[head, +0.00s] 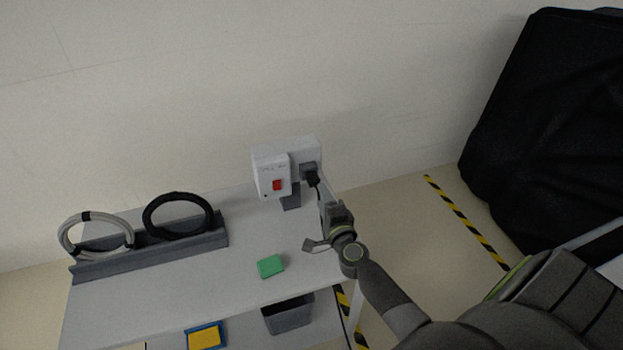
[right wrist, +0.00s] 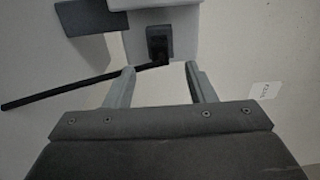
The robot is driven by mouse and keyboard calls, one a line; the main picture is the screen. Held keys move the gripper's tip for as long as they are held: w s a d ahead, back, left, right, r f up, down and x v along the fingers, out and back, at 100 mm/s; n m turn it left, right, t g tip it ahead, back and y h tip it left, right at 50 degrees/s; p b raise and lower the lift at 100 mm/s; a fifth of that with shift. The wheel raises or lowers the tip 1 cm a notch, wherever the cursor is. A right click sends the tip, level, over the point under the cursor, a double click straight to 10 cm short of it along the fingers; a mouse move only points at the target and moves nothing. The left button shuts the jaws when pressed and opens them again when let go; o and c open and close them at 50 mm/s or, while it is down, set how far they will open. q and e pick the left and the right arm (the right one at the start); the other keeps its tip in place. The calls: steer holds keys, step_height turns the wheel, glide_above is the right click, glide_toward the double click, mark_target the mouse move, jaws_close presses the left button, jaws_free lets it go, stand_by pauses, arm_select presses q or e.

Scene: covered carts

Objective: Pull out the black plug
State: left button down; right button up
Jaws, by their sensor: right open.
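The black plug (head: 311,176) sits in the socket on the right part of the white outlet box (head: 271,174), which has a red switch (head: 277,185). In the right wrist view the plug (right wrist: 159,42) is seated in the pale box, and its black cable (right wrist: 75,92) runs off to the left. My right gripper (head: 328,192) is just below and to the right of the plug in the head view. In the right wrist view its two fingers (right wrist: 157,78) are apart and empty, with the plug ahead of the gap between them. My left gripper is not in view.
A green block (head: 271,266) lies near the table's right edge. Coiled grey (head: 95,236) and black (head: 178,215) cables stand in a grey rack. A wall is close behind.

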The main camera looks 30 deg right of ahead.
mark_target(315, 184)
steer(key=shift+b+x, duration=0.6)
steer(key=shift+x, duration=3.25)
jaws_close()
steer(key=shift+s+p, duration=0.2)
steer(key=shift+p, duration=0.1)
steer(key=shift+s, duration=0.15)
steer(key=shift+s+a, duration=0.2)
steer(key=shift+s, duration=0.4)
steer(key=shift+p+v, duration=0.8)
steer(key=shift+v, duration=1.25)
